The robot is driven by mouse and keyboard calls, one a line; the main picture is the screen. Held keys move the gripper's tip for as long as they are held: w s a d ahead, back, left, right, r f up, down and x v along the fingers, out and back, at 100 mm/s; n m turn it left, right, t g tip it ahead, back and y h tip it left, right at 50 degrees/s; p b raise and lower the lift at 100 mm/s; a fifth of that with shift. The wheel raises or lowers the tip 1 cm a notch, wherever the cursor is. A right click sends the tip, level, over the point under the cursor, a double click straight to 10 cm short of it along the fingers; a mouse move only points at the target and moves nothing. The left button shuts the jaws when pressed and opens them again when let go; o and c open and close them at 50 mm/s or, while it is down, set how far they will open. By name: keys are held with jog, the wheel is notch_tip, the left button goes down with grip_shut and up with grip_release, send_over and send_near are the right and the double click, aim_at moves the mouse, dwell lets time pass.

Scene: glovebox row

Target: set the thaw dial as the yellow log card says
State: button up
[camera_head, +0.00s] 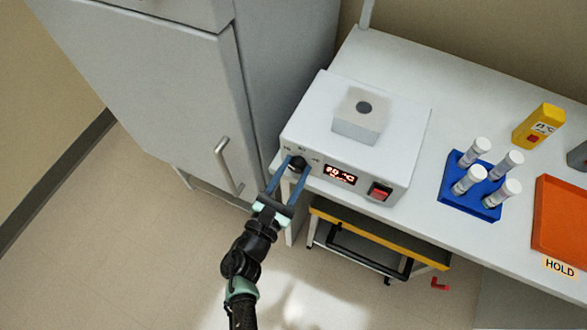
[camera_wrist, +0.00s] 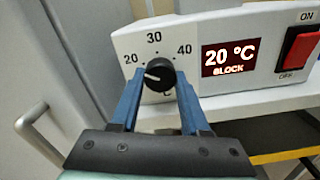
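The black thaw dial (camera_wrist: 160,74) is on the front of a white block heater (camera_head: 385,124). Its white pointer line points left, near the 20 mark; the marks read 20, 30 and 40. The red display (camera_wrist: 229,57) reads 20 °C BLOCK. My gripper (camera_wrist: 160,80) has its two blue fingers apart, one on each side of the dial; whether they touch it I cannot tell. A yellow upright piece (camera_head: 540,126) with a small white label and a red patch stands at the back right in the head view. Its label is too small to read surely, and no other yellow card shows.
A red switch (camera_head: 379,191) is right of the display. A blue rack (camera_head: 470,190) holds several white-capped tubes. An orange tray (camera_head: 562,222) marked HOLD lies at the right. A grey cabinet (camera_head: 150,90) with a handle stands close on the left. A yellow-edged cart (camera_head: 380,237) is under the bench.

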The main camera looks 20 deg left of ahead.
grip_shut()
jog(key=shift+f+m+b, duration=0.1)
jog(key=shift+m+b, duration=0.3)
jog(key=shift+b, duration=0.15)
jog(key=shift+f+m+b, duration=0.1)
jog(key=shift+m+b, duration=0.2)
jog(key=m+b, duration=0.3)
jog(key=shift+b, duration=0.3)
jog(key=m+b, duration=0.4)
jog(key=shift+a, duration=0.1)
jog(key=shift+r+m+b, duration=0.25)
jog(key=shift+m+b, duration=1.1)
jog(key=shift+m, duration=0.35)
